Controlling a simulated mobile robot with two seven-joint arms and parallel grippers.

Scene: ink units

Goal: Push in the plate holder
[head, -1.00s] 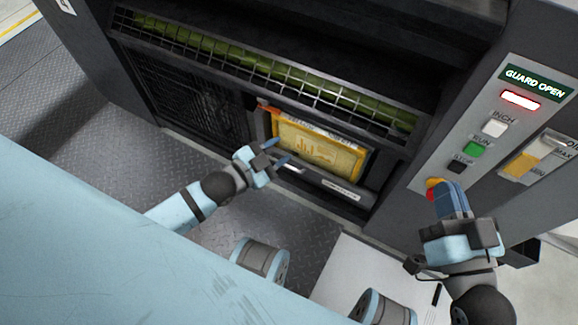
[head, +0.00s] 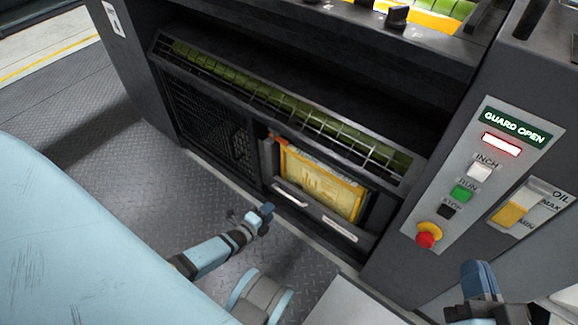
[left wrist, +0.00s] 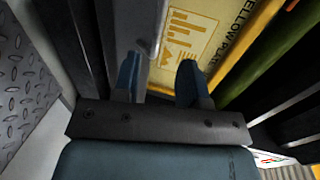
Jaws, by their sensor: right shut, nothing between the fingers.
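The plate holder (head: 340,229) is a dark frame low in the press front. It carries a yellow plate (head: 322,184) with printed marks, facing outward. In the left wrist view the plate (left wrist: 188,32) shows beyond the fingertips, beside a grey metal bar (left wrist: 146,22) of the holder. My left gripper (head: 267,211) is in front of and below the holder, apart from it in the head view. In the left wrist view it (left wrist: 158,75) is open and empty. My right gripper (head: 479,272) is shut and empty, below the control panel. How far the holder sticks out is hard to tell.
A wire guard (head: 290,112) covers a green roller above the holder. The control panel (head: 478,178) at right reads GUARD OPEN and has buttons and a red stop knob (head: 426,236). The tread-plate floor (head: 170,195) at left is clear.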

